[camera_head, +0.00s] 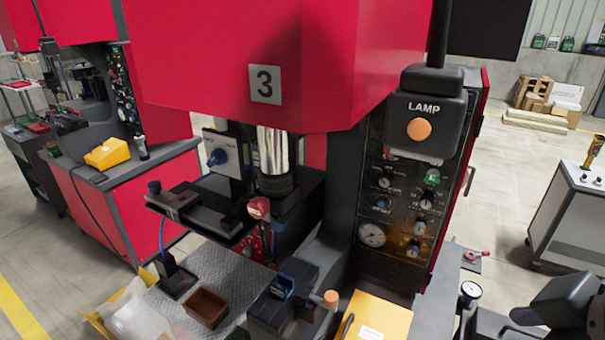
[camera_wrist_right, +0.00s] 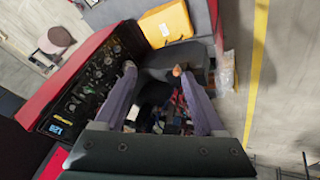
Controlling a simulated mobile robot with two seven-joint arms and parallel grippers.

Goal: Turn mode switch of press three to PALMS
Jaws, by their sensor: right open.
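Press three (camera_head: 375,60) is red with a "3" plate, in the middle of the head view. Its dark control panel (camera_head: 396,232) carries several small knobs, a gauge and a green lamp; the lettering is too small to read, so I cannot tell which knob is the mode switch. A blue knob (camera_head: 381,203) sits mid-panel. Another larger blue knob (camera_head: 217,156) is on a grey plate at the left. A similar panel (camera_wrist_right: 90,85) shows at the left in the right wrist view. My right gripper (camera_wrist_right: 158,75) is open, apart from the panel, with nothing seen held.
A lamp box (camera_head: 424,115) hangs above the panel. An orange-topped lever (camera_head: 330,298), a yellow folder (camera_head: 372,322) and a brown tray (camera_head: 206,307) are below. A grey cabinet (camera_head: 572,215) stands at right. Open floor (camera_head: 510,160) lies between it and the press.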

